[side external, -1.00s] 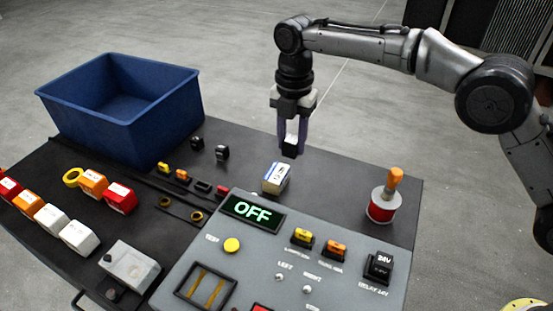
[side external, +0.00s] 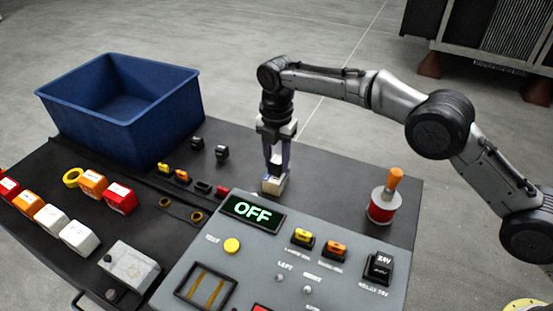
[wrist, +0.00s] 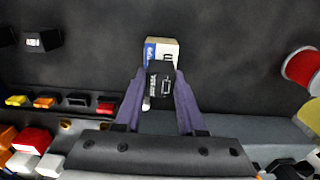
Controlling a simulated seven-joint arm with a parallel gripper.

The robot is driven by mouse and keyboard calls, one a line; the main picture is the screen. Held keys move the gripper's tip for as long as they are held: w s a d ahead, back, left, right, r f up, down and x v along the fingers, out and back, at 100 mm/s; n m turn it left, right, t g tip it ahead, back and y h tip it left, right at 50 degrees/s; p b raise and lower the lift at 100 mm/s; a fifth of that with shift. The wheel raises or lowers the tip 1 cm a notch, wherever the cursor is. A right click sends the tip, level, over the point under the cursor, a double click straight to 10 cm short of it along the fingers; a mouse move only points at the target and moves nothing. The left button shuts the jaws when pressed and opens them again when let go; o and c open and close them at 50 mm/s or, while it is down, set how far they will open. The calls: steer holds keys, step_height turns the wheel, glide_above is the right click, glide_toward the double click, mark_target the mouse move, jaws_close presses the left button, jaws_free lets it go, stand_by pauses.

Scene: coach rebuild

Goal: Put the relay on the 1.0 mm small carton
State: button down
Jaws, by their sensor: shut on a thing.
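My gripper (side external: 277,163) is shut on a black relay with white markings. In the wrist view the relay (wrist: 159,84) sits between my purple-grey fingers (wrist: 158,103). The small carton (side external: 272,186), white and tan with a blue patch, stands on the dark table just behind the grey panel. The relay is right over or at the carton's top; I cannot tell whether they touch. In the wrist view the carton (wrist: 162,49) shows beyond the relay, which hides its near part. The carton's thickness marking is not readable.
The grey panel (side external: 330,291) with the OFF display is close in front of the carton. A blue bin (side external: 150,131) stands at the back left. Two black blocks (side external: 222,153) lie left of the carton. A red spool with an orange-handled tool (side external: 382,211) stands at the right.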

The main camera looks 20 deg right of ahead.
mark_target(277, 159)
steer(key=shift+f, duration=0.15)
steer(key=c, duration=0.5)
jaws_free()
steer(key=shift+r, duration=3.9)
steer(key=shift+r, duration=0.1)
